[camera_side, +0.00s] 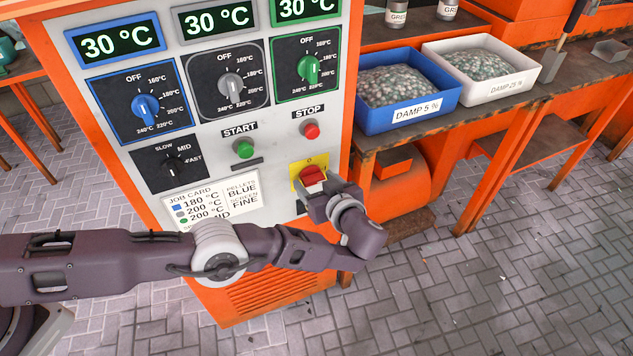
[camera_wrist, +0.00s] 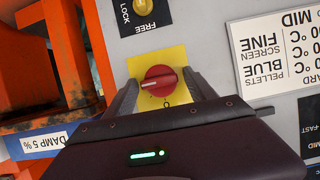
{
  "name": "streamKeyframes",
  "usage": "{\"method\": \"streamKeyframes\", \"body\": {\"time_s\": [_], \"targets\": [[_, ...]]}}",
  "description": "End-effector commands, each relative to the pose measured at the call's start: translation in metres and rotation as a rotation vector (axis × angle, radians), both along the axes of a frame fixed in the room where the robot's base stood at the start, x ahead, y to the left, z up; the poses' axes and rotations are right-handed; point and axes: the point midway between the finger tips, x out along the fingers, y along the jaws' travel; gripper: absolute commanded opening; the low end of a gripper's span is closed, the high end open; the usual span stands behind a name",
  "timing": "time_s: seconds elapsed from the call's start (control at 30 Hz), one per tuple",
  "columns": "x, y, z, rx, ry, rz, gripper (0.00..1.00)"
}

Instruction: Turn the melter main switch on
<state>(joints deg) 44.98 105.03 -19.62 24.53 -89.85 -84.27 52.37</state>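The main switch is a red rotary knob (camera_side: 312,175) on a yellow plate (camera_side: 296,168), low on the grey control panel, partly covered by my gripper in the side view. In the wrist view the knob (camera_wrist: 160,80) sits between my two fingers, with its pale pointer mark toward the left of that picture. An "O" shows on the yellow plate (camera_wrist: 172,55) below the knob; any other mark is hidden or unreadable. My gripper (camera_wrist: 164,82) is open, one finger on each side of the knob. Gaps show between fingers and knob; I cannot tell exact depth.
A LOCK/FREE plate with a brass-coloured part (camera_wrist: 143,7) is near the switch. The red STOP button (camera_side: 311,130), green START button (camera_side: 243,149) and several temperature dials are above. The displays read 30 °C. Blue (camera_side: 453,96) and white (camera_side: 522,73) pellet trays stand right.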

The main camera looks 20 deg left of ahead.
Motion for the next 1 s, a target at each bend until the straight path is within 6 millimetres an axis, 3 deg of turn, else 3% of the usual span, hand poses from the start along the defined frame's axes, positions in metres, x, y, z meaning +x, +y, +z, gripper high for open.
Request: {"method": "streamKeyframes", "body": {"time_s": [0.33, 0.7, 1.0], "targets": [[-0.001, -0.002, 0.001, -0.003, -0.001, -0.001, 0.71], [-0.043, -0.044, 0.025, -0.003, -0.001, -0.001, 0.71], [-0.046, -0.047, 0.027, -0.002, -0.002, 0.0, 0.71]]}}
